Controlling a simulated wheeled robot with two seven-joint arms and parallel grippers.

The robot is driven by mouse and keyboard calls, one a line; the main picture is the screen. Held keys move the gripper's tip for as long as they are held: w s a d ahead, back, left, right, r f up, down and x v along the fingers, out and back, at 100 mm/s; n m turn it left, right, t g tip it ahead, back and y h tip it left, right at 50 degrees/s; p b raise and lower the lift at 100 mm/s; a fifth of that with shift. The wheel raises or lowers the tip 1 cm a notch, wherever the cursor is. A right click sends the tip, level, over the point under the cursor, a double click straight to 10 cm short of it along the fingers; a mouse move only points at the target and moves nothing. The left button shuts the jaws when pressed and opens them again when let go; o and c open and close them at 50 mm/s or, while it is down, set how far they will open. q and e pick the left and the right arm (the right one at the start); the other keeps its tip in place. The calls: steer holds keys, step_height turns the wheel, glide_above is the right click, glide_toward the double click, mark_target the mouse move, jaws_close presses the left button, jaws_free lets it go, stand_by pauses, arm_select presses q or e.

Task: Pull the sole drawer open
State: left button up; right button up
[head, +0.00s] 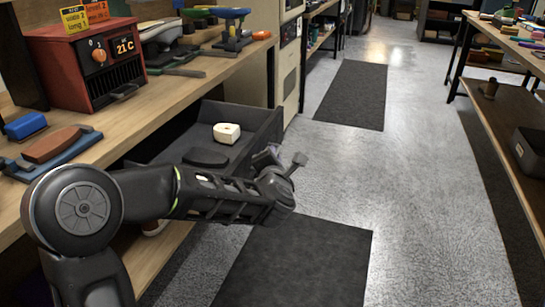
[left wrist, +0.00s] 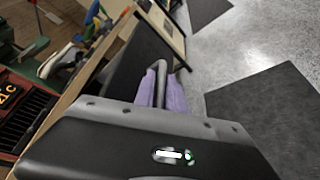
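The sole drawer (head: 262,127) is a dark drawer under the workbench, and it stands pulled out over the floor. A white block (head: 227,133) and a flat black piece (head: 205,157) lie in it. My left gripper (head: 270,160) is at the drawer's front, partly hidden by its own wrist. In the left wrist view its purple fingers (left wrist: 163,90) are closed around the grey bar handle (left wrist: 184,68), beside the dark drawer front. My right gripper is not in view.
The workbench (head: 190,92) carries a red heater-like box (head: 85,65), brushes (head: 52,145) and tools. Dark mats (head: 300,265) lie on the grey floor. A shelf bench (head: 515,120) stands at the right. The aisle between is clear.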

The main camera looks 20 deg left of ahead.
arm_select(q)
steer(key=shift+o, duration=0.2)
steer(key=shift+s, duration=0.1)
steer(key=p+v, duration=0.1)
steer(key=v, duration=0.6)
steer(key=shift+s, duration=0.3)
steer(key=shift+d+r, duration=0.1)
steer(key=shift+r, duration=0.05)
